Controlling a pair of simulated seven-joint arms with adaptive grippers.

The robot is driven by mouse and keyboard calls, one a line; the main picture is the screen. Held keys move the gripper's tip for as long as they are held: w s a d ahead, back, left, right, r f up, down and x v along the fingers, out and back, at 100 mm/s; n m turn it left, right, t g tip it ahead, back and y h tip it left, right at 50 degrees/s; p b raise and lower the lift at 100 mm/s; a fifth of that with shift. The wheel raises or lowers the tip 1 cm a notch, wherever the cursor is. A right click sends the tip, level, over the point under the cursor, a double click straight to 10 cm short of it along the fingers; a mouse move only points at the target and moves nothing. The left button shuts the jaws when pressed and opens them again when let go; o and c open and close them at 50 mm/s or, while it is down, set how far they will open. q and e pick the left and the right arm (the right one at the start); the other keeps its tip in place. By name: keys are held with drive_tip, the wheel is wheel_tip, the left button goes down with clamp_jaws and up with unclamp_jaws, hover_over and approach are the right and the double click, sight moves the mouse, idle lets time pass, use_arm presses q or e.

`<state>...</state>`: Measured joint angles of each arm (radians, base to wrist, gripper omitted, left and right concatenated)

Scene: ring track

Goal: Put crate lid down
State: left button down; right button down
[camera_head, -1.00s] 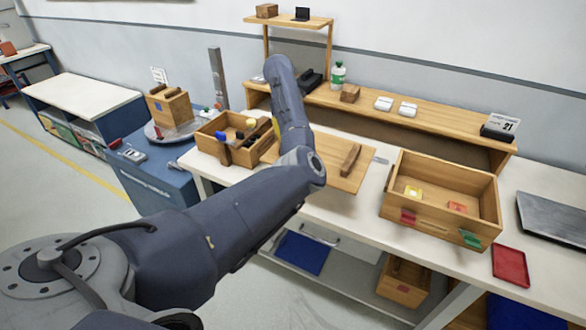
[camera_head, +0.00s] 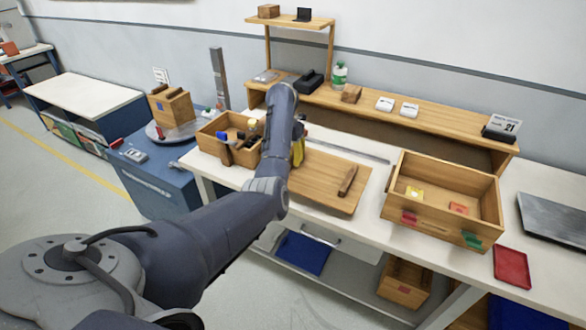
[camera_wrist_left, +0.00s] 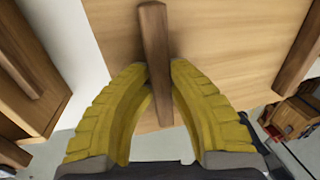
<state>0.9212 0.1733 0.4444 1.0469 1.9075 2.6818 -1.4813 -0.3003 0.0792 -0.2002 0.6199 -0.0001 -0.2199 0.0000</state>
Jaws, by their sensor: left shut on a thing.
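The crate lid (camera_head: 322,182) is a flat light-wood panel with dark wooden bars, over the front left of the white bench. One dark bar (camera_head: 347,181) shows near its right side in the head view. My left gripper (camera_head: 298,152) reaches down over the lid's left part, and my arm hides the grip there. In the left wrist view my yellow fingers (camera_wrist_left: 157,72) are shut on the lid's middle dark bar (camera_wrist_left: 155,35). I cannot tell whether the lid touches the bench. My right gripper is out of view.
A tool crate (camera_head: 216,128) stands close left of the lid. A larger open crate (camera_head: 397,171) with coloured labels stands to the right, near a red tray (camera_head: 511,266). A raised wooden shelf (camera_head: 440,127) runs along the back. White bench shows between lid and larger crate.

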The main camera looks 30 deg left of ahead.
use_arm(q)
drive_tip(key=shift+f, duration=2.1)
drive_tip(key=c, duration=1.4)
unclamp_jaws()
drive_tip(key=shift+o, duration=0.2)
